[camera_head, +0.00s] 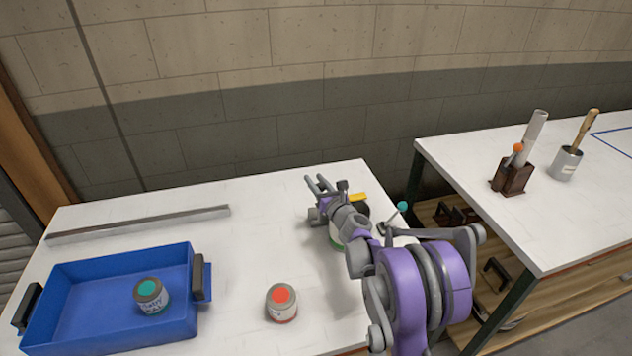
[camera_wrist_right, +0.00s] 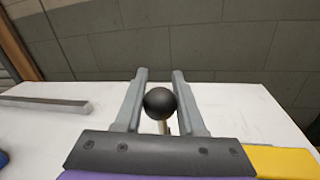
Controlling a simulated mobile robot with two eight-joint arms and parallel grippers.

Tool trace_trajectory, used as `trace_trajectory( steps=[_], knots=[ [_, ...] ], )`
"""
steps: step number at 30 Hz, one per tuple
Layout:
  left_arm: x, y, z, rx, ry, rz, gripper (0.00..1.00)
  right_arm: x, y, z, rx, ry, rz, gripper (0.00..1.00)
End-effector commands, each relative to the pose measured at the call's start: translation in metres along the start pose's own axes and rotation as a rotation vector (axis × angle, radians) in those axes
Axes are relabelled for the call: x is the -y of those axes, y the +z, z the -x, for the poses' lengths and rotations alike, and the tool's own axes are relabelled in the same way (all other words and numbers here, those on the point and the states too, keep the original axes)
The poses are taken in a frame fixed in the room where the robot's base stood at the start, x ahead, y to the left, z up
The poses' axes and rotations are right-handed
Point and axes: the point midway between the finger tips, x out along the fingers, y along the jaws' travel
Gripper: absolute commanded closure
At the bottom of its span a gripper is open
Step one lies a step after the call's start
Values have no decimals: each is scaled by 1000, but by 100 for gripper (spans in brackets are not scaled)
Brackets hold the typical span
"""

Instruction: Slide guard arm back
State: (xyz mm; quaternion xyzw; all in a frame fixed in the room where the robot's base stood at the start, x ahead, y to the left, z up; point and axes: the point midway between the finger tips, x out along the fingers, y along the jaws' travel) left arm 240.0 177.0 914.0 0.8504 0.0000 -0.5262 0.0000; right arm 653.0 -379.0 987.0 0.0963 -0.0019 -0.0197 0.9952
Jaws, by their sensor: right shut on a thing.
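In the right wrist view a black ball knob (camera_wrist_right: 160,103) on a short pale stem sits between the two grey fingers of my right gripper (camera_wrist_right: 161,98). The fingers are shut on this knob. The knob looks like the handle of the guard arm, but the rest of that arm is hidden below the gripper. In the head view my right gripper (camera_head: 320,184) is over the back right part of the white table, its fingers pointing toward the wall. My left gripper is not in view.
A blue tray (camera_head: 110,325) holds a teal-topped can (camera_head: 151,295). A red-topped can (camera_head: 282,302) stands on the white table (camera_head: 240,250). A grey bar (camera_head: 140,222) lies at the back left. A yellow part (camera_head: 358,198) shows beside my arm. A second table (camera_head: 560,220) stands right.

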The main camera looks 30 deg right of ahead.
Motion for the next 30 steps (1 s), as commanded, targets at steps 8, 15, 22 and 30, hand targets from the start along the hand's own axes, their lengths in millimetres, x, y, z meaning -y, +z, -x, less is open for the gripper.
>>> trace_trajectory(
  steps=[8, 15, 22, 30],
  knots=[
    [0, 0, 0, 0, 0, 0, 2, 0, 0, 0, 0, 0, 0, 100],
    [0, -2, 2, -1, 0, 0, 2, 3, 1, -18, 0, 1, 0, 100],
    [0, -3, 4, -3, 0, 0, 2, 8, 2, -43, 0, 1, 0, 100],
    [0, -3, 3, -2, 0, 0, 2, 8, 2, -42, 0, 0, 0, 49]
  ],
)
